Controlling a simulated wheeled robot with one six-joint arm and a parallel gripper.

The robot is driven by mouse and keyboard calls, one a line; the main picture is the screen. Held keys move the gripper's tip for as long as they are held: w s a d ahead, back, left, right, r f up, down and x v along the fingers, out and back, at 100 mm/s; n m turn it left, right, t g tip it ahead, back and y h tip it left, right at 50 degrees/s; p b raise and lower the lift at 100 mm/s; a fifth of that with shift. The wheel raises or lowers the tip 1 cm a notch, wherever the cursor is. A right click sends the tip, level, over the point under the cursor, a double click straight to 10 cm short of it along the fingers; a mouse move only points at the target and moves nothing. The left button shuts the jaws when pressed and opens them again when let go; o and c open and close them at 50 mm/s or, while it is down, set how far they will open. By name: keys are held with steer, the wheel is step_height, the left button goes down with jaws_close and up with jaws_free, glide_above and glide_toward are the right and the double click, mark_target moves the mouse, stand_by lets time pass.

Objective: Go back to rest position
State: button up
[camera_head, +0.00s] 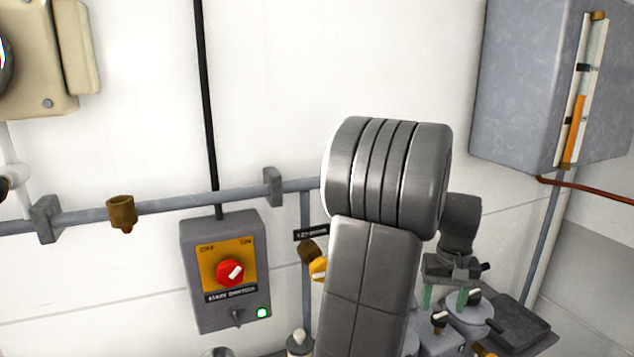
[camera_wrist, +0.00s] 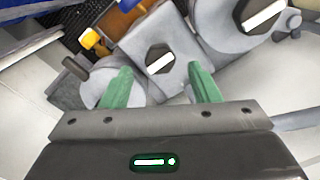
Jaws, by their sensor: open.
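My gripper (camera_wrist: 160,88) shows in the wrist view with its two green fingers apart and nothing between them. A grey block with a black knob (camera_wrist: 160,60) marked by a white bar lies beyond the fingertips. In the head view my gripper (camera_head: 444,298) is low at the right, partly behind my grey arm, with its green fingers pointing down. It is just above the grey knobs and fittings there. Whether the fingertips touch anything cannot be told.
A grey main switch box (camera_head: 227,312) with a red knob (camera_head: 230,273) and lit green lamp is on the wall. A grey pipe (camera_head: 160,206) runs along the wall. A large grey cabinet (camera_head: 525,85) hangs at upper right. The white wall above my arm is clear.

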mark_target(440, 314)
steer(key=shift+f, duration=1.55)
steer(key=shift+r, duration=0.15)
step_height(440, 314, up, 13)
step_height(440, 314, down, 14)
steer(key=shift+r, duration=0.25)
steer(key=m, duration=0.4)
steer(key=shift+r+m, duration=0.1)
steer(key=shift+m, duration=0.3)
steer(key=m+b, duration=0.1)
steer(key=m, duration=0.3)
steer(key=shift+m, duration=0.3)
steer(key=m+b, duration=0.1)
steer(key=m, duration=0.4)
steer(key=shift+m+b, duration=0.65)
steer(key=shift+m, duration=1.25)
